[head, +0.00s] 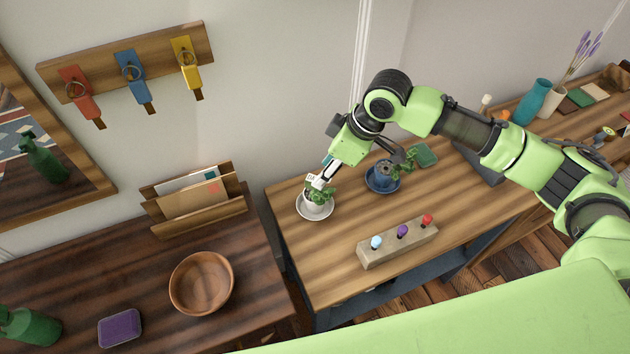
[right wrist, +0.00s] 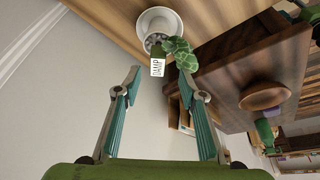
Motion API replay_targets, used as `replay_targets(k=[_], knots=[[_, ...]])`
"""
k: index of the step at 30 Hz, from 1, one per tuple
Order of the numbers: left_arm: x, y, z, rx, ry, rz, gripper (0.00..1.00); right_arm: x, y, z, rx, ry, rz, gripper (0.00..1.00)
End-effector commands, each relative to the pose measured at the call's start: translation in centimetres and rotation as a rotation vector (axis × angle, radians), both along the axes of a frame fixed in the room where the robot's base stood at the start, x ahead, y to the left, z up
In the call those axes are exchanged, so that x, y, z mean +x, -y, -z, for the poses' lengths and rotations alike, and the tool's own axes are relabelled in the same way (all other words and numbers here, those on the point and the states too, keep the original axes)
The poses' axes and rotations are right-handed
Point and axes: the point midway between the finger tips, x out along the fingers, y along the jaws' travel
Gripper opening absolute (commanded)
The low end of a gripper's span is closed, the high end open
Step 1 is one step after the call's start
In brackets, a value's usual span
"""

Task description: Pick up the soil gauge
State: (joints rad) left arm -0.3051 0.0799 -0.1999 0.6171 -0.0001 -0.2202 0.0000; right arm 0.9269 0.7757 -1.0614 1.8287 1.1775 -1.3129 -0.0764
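The soil gauge (right wrist: 157,67), a small white tag reading "DAMP", stands in a white plant pot (head: 314,205) with a green plant. The pot sits on a white saucer (head: 302,212) at the left end of the lighter wooden table. In the head view the gauge (head: 312,178) shows beside my fingers, partly covered. My right gripper (head: 325,176) reaches down over the pot from the right. In the right wrist view my right gripper (right wrist: 160,82) is open, with the tag just beyond and between its fingertips, not gripped. My left gripper is not in view.
A blue pot (head: 382,177) with a plant stands right of the white pot. A block with three coloured knobs (head: 398,243) lies in front. A wooden bowl (head: 201,284) and a letter rack (head: 196,201) are on the darker table at left. The wall is close behind.

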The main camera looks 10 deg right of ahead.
Motion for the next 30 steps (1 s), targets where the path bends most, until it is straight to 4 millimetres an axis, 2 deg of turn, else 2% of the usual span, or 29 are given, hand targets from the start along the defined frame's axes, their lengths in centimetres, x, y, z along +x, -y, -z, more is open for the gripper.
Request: replay_targets(k=[3, 10, 18, 26, 27, 30], knots=[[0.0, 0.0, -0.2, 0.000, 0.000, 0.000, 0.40, 0.4, -0.5, 1.4, 0.001, 0.000, 0.001, 0.38], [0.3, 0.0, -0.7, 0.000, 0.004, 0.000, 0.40, 0.8, -1.0, 2.9, 0.000, 0.000, 0.001, 0.38], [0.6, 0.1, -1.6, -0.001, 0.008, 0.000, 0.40, 1.7, -2.1, 6.4, 0.000, 0.001, 0.000, 0.38], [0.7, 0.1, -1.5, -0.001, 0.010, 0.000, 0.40, 1.8, -2.1, 6.8, 0.000, 0.002, 0.000, 0.38], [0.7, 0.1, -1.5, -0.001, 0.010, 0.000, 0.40, 1.8, -2.1, 6.8, 0.000, 0.002, 0.000, 0.35], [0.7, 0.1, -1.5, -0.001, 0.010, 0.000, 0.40, 1.8, -2.1, 6.8, 0.000, 0.002, 0.000, 0.09]])
